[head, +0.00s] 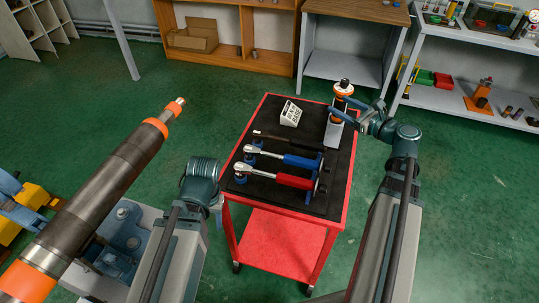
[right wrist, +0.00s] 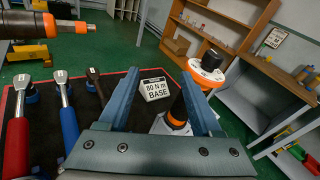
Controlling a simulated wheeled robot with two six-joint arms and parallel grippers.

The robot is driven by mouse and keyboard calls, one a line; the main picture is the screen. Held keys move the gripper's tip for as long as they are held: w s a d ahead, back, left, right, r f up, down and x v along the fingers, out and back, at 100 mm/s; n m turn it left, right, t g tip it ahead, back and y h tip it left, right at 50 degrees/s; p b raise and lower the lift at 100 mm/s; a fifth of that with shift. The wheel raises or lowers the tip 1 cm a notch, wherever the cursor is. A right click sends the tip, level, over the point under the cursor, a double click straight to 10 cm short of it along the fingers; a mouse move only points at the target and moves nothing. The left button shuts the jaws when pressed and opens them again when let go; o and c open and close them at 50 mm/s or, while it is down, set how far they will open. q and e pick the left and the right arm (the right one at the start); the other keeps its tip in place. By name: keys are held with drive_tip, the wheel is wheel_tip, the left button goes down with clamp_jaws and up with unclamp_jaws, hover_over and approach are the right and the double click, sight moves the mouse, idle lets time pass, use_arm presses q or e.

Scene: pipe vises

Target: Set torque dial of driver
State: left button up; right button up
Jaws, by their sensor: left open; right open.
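The driver (head: 342,98) stands upright in a grey holder (head: 334,132) at the back right of the red cart. It has an orange collar and a black top. In the right wrist view its orange dial (right wrist: 204,75) is near the right fingertip, and its dark shaft shows between the fingers. My right gripper (head: 347,111) is open, its fingers reaching to the driver from the right; I cannot tell whether they touch it. A white card (right wrist: 156,88) reads "80 N m BASE". My left arm is at the lower left; its fingers do not show.
The red cart (head: 268,253) has a black mat with red, blue and black wrenches in stands. A large pipe (head: 115,180) with orange bands rises at the left. Shelves stand at the back and right. Green floor is open around the cart.

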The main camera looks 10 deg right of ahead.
drive_tip(key=s+a+f+n+g, duration=0.1)
drive_tip(key=a+f+n+g, duration=0.2)
drive_tip(key=a+n, duration=0.2)
drive_tip(key=s+a+f+n+g+p, duration=0.1)
drive_tip(key=a+f+n+g, duration=0.3)
drive_tip(key=a, duration=0.7)
drive_tip(key=s+a+f+n+g+y, duration=0.1)
drive_tip(key=s+a+f+n+g, duration=0.1)
drive_tip(key=a+n, duration=0.5)
drive_tip(key=shift+s+a+f+g, duration=0.3)
drive_tip(key=shift+a+f+g, duration=0.35)
drive_tip(key=shift+f, duration=0.45)
